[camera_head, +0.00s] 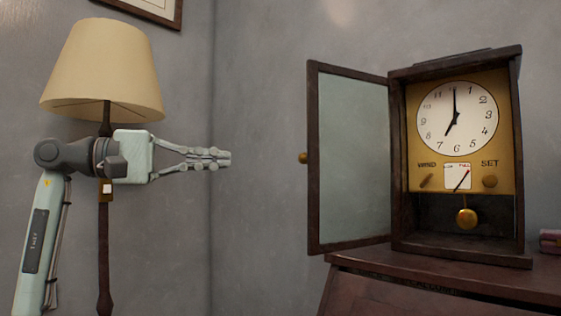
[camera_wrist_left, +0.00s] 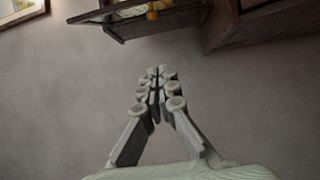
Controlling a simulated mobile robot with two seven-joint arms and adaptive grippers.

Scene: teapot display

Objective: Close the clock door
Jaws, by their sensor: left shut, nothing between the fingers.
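The clock (camera_head: 458,130) stands on a dark wooden cabinet at the right of the head view. Its glass door (camera_head: 350,165) is swung wide open to the left, with a small brass knob (camera_head: 303,158) on its outer edge. My left gripper (camera_head: 228,158) is shut and empty, to the left of the door, at about knob height in the picture and apart from it. In the left wrist view the shut fingers (camera_wrist_left: 158,72) point towards the top, where part of the dark door frame (camera_wrist_left: 150,22) and the knob (camera_wrist_left: 152,14) show. My right gripper is not in view.
The wooden cabinet (camera_head: 350,290) carries the clock, with a small pinkish object (camera_head: 550,242) at its right. A floor lamp (camera_head: 104,70) stands behind my left arm. A picture frame (camera_head: 150,10) hangs above. The space between gripper and door looks clear.

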